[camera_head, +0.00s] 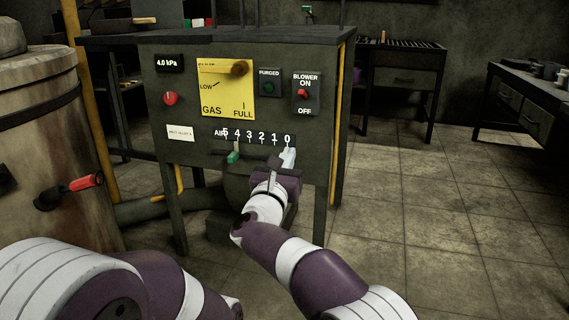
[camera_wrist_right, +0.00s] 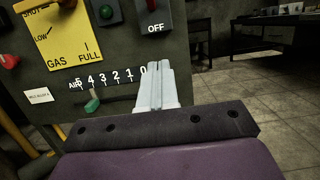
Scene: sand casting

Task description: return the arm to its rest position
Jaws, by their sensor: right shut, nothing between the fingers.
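My right gripper (camera_head: 288,156) is shut and empty in front of the control panel (camera_head: 187,98), just below the "0" of the air scale. In the right wrist view its fingers (camera_wrist_right: 155,85) are together and hide part of the panel's lower right. The green air lever (camera_head: 233,157) stands near the "4" mark, left of the gripper and apart from it; it also shows in the right wrist view (camera_wrist_right: 92,104). My left arm shows at the bottom left of the head view, but its gripper is not visible.
The panel carries a yellow gas plate (camera_head: 226,100), a red knob (camera_head: 170,98) and a blower switch (camera_head: 303,94). A rusty drum (camera_head: 40,130) with a red-handled lever (camera_head: 85,183) stands at left. Tables stand at the back right. The tiled floor (camera_head: 450,220) at right is clear.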

